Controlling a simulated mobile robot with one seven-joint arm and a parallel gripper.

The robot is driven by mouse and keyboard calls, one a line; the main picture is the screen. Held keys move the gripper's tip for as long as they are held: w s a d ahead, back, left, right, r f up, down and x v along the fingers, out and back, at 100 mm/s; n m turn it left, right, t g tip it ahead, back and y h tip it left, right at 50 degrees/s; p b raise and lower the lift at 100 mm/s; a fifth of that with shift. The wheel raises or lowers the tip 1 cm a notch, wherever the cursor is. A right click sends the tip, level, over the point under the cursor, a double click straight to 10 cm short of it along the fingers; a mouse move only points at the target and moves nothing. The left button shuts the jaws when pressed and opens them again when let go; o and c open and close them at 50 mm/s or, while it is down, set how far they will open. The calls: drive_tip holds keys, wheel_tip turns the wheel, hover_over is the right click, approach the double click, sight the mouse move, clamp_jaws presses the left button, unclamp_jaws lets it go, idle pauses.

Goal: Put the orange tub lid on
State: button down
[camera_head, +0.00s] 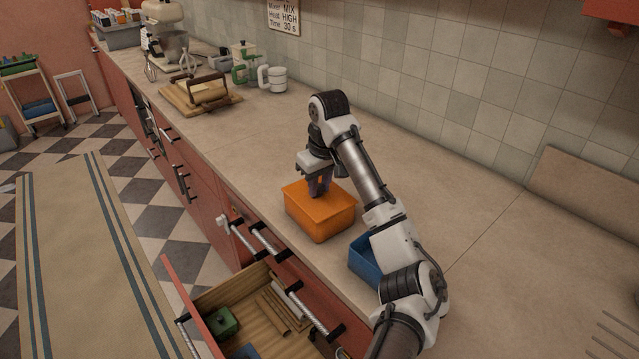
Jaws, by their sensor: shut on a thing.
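The orange tub (318,226) stands on the counter near its front edge, left of a blue tub. The flat orange lid (338,200) lies level over the tub's top, its edges about in line with the rim. Whether it is fully seated I cannot tell. My gripper (319,194) points down onto the middle of the lid, its dark fingers shut on the lid. The part between the fingers is hidden.
The blue tub (363,264) stands close on the right, partly behind my arm. An open drawer (245,284) below holds a green box (221,321) and wooden pieces. A wooden board (201,95) and mugs stand farther back. The counter between is clear.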

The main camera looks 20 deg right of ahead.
drive_tip(key=c, duration=0.7)
unclamp_jaws()
drive_tip(key=shift+o, duration=0.2)
drive_tip(key=shift+r, duration=3.5)
